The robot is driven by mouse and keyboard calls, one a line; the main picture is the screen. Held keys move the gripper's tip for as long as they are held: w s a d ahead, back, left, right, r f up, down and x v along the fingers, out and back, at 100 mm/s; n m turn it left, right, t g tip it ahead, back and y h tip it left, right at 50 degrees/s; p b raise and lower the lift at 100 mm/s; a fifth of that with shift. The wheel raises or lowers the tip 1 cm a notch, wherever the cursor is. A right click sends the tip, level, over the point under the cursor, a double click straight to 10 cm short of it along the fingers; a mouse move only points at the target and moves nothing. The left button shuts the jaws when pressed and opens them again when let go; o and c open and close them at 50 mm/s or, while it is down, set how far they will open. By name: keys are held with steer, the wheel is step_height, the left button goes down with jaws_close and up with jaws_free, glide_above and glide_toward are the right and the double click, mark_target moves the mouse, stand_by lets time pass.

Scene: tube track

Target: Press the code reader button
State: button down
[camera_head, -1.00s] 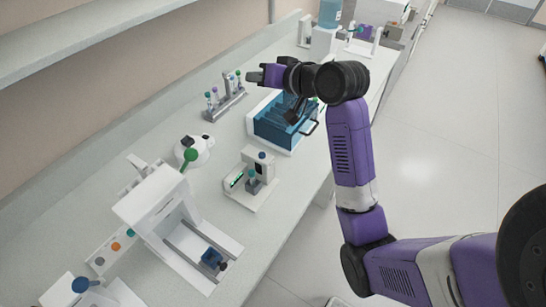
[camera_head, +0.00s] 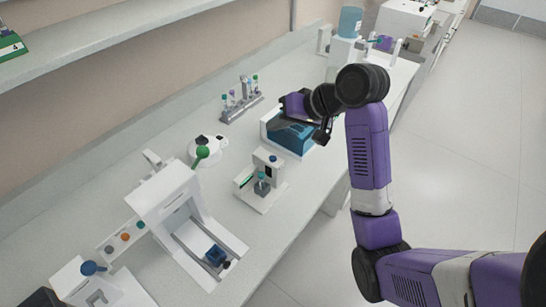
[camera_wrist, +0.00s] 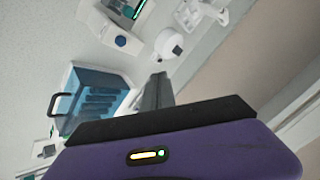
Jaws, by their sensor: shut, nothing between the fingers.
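The code reader (camera_head: 272,172) is a small white stand on the bench with a green-lit strip at its left and a blue round button (camera_head: 273,158) on top. A teal-capped tube (camera_head: 262,187) stands on its base. In the wrist view, the reader (camera_wrist: 128,10) is at the top, with its blue button (camera_wrist: 121,41) facing the camera. My gripper (camera_head: 286,105) is over the blue-sided box, farther along the bench than the reader and apart from it. Its dark fingers (camera_wrist: 157,91) are shut and empty in the wrist view. The fingertips are hard to make out in the head view.
The blue box (camera_head: 290,141) with a handle stands behind the reader. A tube rack (camera_head: 240,107) and a round white device (camera_head: 206,152) stand near the wall. Bench space right of the reader is clear.

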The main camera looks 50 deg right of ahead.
steer(key=f, duration=0.1)
steer(key=b, duration=0.6)
glide_above(276, 161)
step_height(276, 161, down, 5)
steer(key=shift+f, duration=1.25)
steer(key=shift+f, duration=0.15)
stand_by(0.6)
steer(key=shift+f, duration=0.25)
steer(key=shift+f, duration=0.5)
stand_by(0.7)
steer(key=shift+r, duration=0.1)
steer(key=shift+r+p, duration=0.85)
steer(key=shift+p, duration=0.15)
